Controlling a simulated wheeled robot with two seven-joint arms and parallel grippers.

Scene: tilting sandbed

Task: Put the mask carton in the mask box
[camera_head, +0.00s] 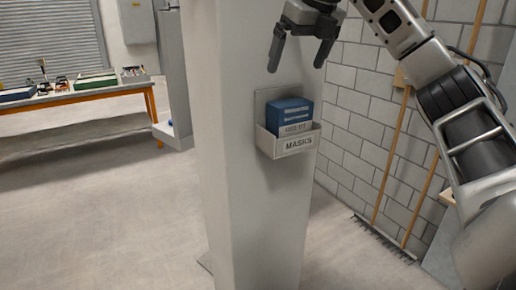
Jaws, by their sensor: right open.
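A grey-white wall box labelled MASKS (290,147) is fixed to a pale square pillar. A blue and white carton (289,111) stands in this mask box, its lower part hidden behind the box's front wall and its blue top above the rim. My right gripper (300,58) is open above the carton, fingers pointing down, with nothing between them. It is apart from the carton. My left gripper is not in view.
The pillar (225,150) fills the middle of the view. A rake (386,238) and wooden poles lean against the block wall at the right. A workbench (75,95) with trays stands at the far left. The floor at the left is clear.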

